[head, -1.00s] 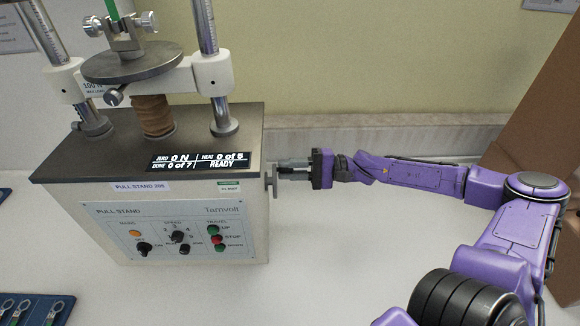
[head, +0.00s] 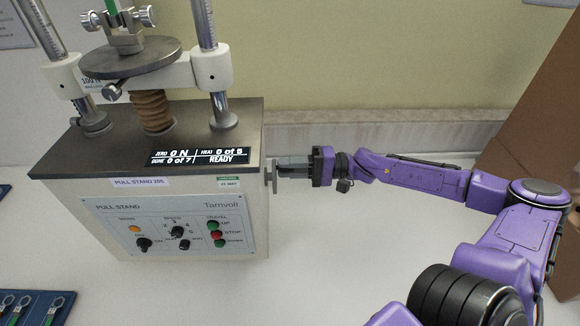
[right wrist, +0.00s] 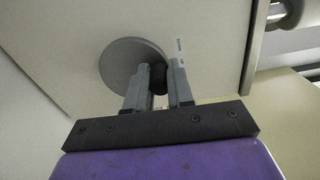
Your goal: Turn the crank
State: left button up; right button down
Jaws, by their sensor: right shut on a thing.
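The pull stand (head: 165,190) stands at the left in the head view, with a grey top plate, a control panel and a display reading READY. The crank (head: 270,180) is a grey disc on its right side, seen edge-on. In the right wrist view the crank disc (right wrist: 130,62) is seen more face-on, with a dark knob (right wrist: 158,76) near its edge. My right gripper (head: 283,167) reaches in from the right. Its fingers (right wrist: 158,88) are shut on the dark knob, partly hiding it. My left gripper is not in view.
A blue tray (head: 35,306) with metal rings lies at the lower left. A brown box (head: 540,110) stands at the right. The white table before the stand is clear.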

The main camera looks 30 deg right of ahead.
jog(key=c, duration=1)
grip_release()
jog(key=shift+s+d, duration=0.1)
jog(key=p+v, duration=0.2)
jog(key=v, duration=0.8)
jog(key=shift+s+d+f, duration=0.1)
